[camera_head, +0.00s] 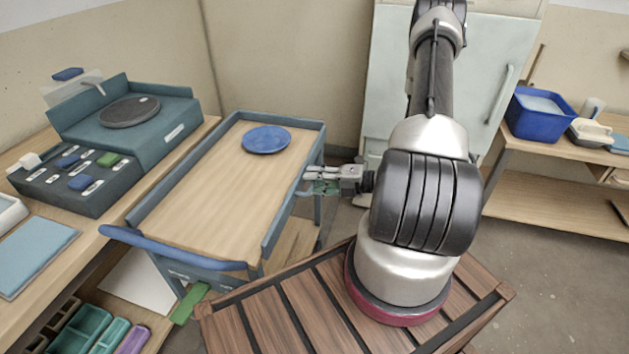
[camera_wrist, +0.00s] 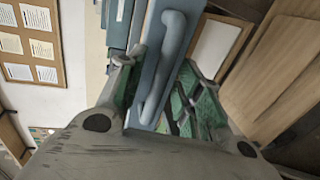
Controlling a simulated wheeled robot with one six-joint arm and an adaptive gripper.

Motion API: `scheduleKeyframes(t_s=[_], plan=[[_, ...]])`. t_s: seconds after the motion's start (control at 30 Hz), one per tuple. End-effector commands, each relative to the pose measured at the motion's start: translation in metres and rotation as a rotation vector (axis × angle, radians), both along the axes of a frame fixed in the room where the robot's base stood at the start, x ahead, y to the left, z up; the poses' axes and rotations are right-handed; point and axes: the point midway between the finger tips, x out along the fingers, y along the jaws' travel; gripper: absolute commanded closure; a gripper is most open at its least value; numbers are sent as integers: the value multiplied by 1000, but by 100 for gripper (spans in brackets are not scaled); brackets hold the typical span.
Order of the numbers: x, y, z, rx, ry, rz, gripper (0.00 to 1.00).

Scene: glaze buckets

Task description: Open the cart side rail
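The cart (camera_head: 190,200) has a wooden top in a blue-grey frame. Its side rail (camera_head: 286,205) stands upright along the right edge of the top. My gripper (camera_head: 308,180) is at the outer face of this rail, about midway along it. In the wrist view, my gripper's two green-padded fingers (camera_wrist: 160,85) are spread apart. A rounded blue-grey handle bar (camera_wrist: 170,55) on the rail lies between them. I cannot tell whether either pad touches the bar. The head view hides most of this handle behind my gripper.
A blue plate (camera_head: 266,139) lies on the cart top. A blue push handle (camera_head: 170,250) sticks out at the near end. A workbench (camera_head: 75,245) stands close on the left. A pale cabinet (camera_head: 390,80) is behind, and a shelf with a blue tub (camera_head: 538,122) is at right.

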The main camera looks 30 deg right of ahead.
Motion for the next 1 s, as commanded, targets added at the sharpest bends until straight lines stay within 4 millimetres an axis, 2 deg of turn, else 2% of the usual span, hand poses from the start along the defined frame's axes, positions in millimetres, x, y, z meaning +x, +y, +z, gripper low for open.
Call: scheduleKeyframes(t_s=[0.3, 0.37, 0.5, 1.0], plan=[[3, 3, -1, -1, -1, -1, 65], [3, 3, -1, -1, -1, -1, 74], [3, 3, -1, -2, 0, -1, 99], [0, 1, -5, 62, -58, -1, 100]])
